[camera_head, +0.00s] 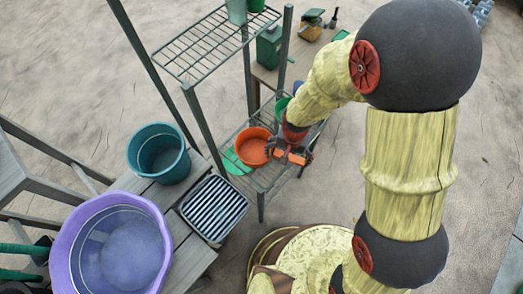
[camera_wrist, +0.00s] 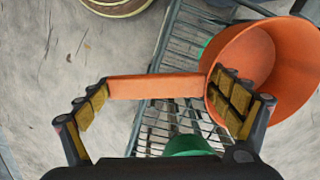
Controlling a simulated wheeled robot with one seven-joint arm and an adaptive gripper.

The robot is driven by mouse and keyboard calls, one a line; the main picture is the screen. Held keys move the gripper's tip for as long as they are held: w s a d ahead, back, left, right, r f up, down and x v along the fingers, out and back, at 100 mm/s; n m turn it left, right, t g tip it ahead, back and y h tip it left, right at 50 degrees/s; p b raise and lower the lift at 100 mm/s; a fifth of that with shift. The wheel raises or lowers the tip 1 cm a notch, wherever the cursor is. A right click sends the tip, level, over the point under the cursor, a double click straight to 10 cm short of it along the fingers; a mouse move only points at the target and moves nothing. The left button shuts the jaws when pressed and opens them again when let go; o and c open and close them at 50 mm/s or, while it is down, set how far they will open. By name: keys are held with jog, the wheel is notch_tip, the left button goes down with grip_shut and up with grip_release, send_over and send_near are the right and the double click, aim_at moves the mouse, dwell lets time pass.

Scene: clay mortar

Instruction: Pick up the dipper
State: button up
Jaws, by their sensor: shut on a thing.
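The dipper, an orange round bowl with a flat straight handle, is at the lower shelf of the metal rack in the head view (camera_head: 253,147). It fills the upper right of the wrist view (camera_wrist: 285,55), its handle reaching left. My gripper (camera_head: 296,155) is at the handle side of the bowl. In the wrist view my gripper (camera_wrist: 165,105) has its padded fingers at the two ends of the handle, the left at its free end, the right against the bowl side. It is shut on the dipper. I cannot tell whether the dipper touches the shelf.
The wire rack (camera_head: 203,120) has posts close to my arm. A green item (camera_wrist: 188,146) lies below the handle. On the left bench stand a teal bucket (camera_head: 140,140), a purple tub (camera_head: 62,245) and a striped crate (camera_head: 213,182). A green box (camera_head: 268,46) is behind.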

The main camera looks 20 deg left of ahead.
jog(key=c, duration=0.4)
jog(key=shift+r, duration=0.1)
